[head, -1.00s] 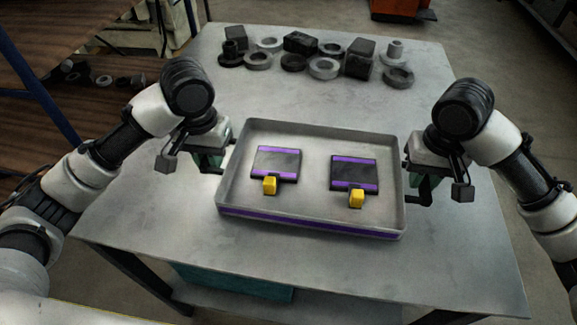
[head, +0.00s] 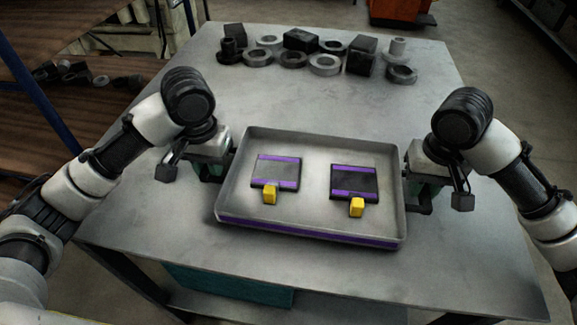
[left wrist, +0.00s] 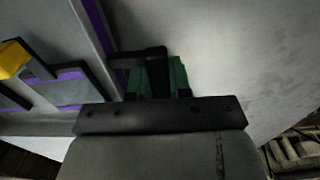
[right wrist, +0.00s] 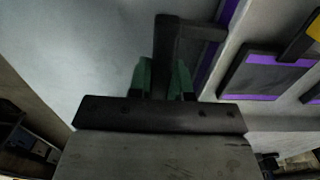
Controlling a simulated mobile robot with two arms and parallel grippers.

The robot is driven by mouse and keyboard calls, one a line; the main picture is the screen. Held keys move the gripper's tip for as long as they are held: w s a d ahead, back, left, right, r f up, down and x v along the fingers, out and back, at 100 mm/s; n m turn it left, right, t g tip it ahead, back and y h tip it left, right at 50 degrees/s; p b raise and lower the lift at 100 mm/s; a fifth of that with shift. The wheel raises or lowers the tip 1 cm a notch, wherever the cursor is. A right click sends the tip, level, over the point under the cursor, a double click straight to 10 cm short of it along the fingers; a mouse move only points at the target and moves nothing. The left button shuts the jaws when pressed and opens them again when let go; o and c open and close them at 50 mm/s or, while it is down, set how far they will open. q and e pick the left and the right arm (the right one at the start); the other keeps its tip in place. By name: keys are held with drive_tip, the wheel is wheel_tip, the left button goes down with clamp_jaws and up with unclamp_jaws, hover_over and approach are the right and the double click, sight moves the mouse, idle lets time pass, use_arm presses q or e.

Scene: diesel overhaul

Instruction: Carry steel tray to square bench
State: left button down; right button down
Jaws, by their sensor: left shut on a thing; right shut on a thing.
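The steel tray (head: 311,222), shallow and grey with a purple stripe along its front, is over the grey table, roughly level. Whether it touches the top I cannot tell. Inside lie two dark plates with purple bands and yellow tabs, one left (head: 276,171) and one right (head: 354,182). My left gripper (head: 219,168) is shut on the tray's black left handle (left wrist: 140,55). My right gripper (head: 417,190) is shut on its black right handle (right wrist: 166,50). Green fingers flank each handle in the wrist views. Which bench is the square one I cannot tell.
The grey table (head: 470,262) has bare top around the tray. Several dark and grey rings, blocks and flanged parts (head: 325,65) line its far edge. A brown shelf (head: 100,113) with a blue post stands at left. An orange object (head: 400,10) is beyond on the floor.

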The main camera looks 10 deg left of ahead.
use_arm(q)
drive_tip(key=shift+a+f, duration=0.15)
drive_tip(key=shift+f, duration=0.2)
use_arm(e)
drive_tip(key=shift+d+f, duration=0.2)
drive_tip(key=shift+f, duration=0.15)
use_arm(q)
drive_tip(key=c, duration=1.5)
unclamp_jaws()
drive_tip(key=shift+f+b, duration=0.15)
drive_tip(key=shift+b, duration=0.2)
use_arm(e)
drive_tip(key=c, duration=1.5)
unclamp_jaws()
drive_tip(key=shift+f, duration=0.2)
use_arm(q)
drive_tip(key=o, duration=0.4)
use_arm(e)
drive_tip(key=o, duration=0.4)
drive_tip(key=shift+a+r, duration=0.1)
drive_tip(key=shift+r, duration=0.1)
use_arm(q)
drive_tip(key=shift+o, duration=0.2)
use_arm(e)
drive_tip(key=shift+o, duration=0.2)
drive_tip(key=shift+r, duration=0.45)
use_arm(q)
wheel_tip(320, 180, up, 12)
use_arm(e)
wheel_tip(320, 180, up, 11)
